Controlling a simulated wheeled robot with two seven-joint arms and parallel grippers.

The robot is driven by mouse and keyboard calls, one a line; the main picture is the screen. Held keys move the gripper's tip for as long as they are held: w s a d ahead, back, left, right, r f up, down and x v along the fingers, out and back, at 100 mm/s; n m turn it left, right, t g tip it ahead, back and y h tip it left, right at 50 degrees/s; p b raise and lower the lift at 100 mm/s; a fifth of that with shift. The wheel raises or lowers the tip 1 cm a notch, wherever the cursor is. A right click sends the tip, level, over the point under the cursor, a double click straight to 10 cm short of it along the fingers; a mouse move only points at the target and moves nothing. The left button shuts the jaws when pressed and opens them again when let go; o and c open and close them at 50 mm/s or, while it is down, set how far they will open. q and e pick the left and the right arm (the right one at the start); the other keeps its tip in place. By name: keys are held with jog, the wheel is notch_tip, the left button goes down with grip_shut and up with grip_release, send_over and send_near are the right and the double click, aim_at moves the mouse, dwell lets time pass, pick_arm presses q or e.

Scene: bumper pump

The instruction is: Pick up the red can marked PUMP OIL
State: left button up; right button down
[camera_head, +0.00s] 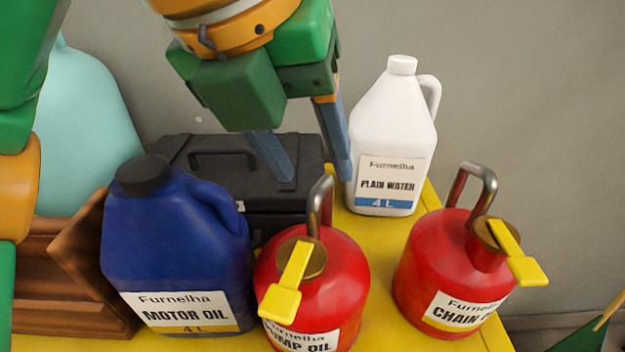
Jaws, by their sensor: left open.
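The red can marked PUMP OIL (335,262) stands upright at the front middle of the yellow table (377,239). It has a metal loop handle (321,205) on top and a yellow lever across its brass cap. Its label is cut off by the lower picture edge. My left gripper (314,180) reaches down from the top, behind and above the can. Its two blue-grey fingers are apart with nothing between them. The fingers look close to the handle but I see no contact. My right gripper is out of view.
A red CHAIN can (432,269) stands to the right, a blue MOTOR OIL jug (170,240) close on the left. A white PLAIN WATER jug (391,137) stands behind. A black toolbox (170,153) lies behind the blue jug. A wooden crate (62,290) is far left.

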aim_at(313, 190)
pick_arm(q)
jog(key=s+f, duration=0.2)
jog(key=shift+d+f, duration=0.1)
jog(key=shift+f, duration=0.25)
jog(key=w, duration=0.1)
jog(key=w+f, duration=0.2)
jog(key=shift+d, duration=0.25)
jog(key=shift+s+r, duration=0.1)
jog(key=shift+s, duration=0.4)
grip_shut()
jog(key=shift+w, duration=0.1)
